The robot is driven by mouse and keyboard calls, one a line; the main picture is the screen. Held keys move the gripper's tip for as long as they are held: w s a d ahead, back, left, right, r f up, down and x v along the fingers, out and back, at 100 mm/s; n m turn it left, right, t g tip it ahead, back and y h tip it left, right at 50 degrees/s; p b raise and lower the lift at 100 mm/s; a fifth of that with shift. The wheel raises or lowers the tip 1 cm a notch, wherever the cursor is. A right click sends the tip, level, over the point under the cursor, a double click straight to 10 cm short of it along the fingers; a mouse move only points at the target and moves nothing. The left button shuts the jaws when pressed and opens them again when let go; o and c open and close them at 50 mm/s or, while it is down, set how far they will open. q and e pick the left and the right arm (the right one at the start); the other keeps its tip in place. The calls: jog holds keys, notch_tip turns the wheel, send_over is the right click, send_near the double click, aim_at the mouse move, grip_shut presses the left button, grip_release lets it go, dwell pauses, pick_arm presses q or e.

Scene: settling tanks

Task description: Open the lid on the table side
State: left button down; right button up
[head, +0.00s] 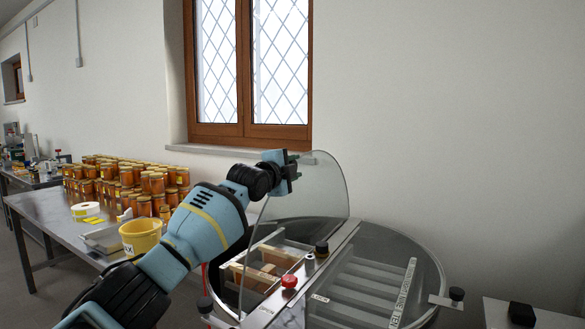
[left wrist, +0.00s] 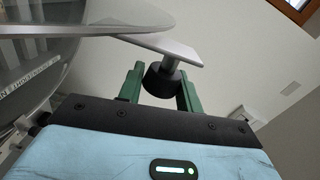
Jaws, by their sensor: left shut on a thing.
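The clear half-round lid on the table side (head: 322,184) stands raised, tilted up from the bar across the round metal tank. My left gripper (head: 288,168) is at its upper left edge. In the left wrist view the green fingers of this gripper (left wrist: 160,92) are shut on the black knob (left wrist: 161,79) under a metal tab (left wrist: 170,46) of the lid. The other clear lid (head: 377,272) lies flat over the right half of the tank, with its own black knob (head: 457,294). My right gripper is not in view.
A red knob (head: 289,281) and a black knob (head: 321,248) sit on the bar (head: 335,243). Wooden frames (head: 268,273) show inside the tank. The table (head: 42,208) at left bears many honey jars and a yellow bucket (head: 141,236). A window is behind.

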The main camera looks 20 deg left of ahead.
pick_arm(q)
jog(key=shift+d+r, duration=0.15)
jog(key=shift+d, duration=0.05)
jog(key=c, duration=1)
grip_release()
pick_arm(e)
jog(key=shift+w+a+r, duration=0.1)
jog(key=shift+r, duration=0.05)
pick_arm(q)
jog(key=shift+a, duration=0.1)
jog(key=shift+s, duration=0.1)
jog(key=shift+s, duration=0.45)
jog(key=s+p, duration=0.1)
jog(key=s, duration=0.5)
jog(key=shift+s+a, duration=0.3)
jog(key=shift+s, duration=0.05)
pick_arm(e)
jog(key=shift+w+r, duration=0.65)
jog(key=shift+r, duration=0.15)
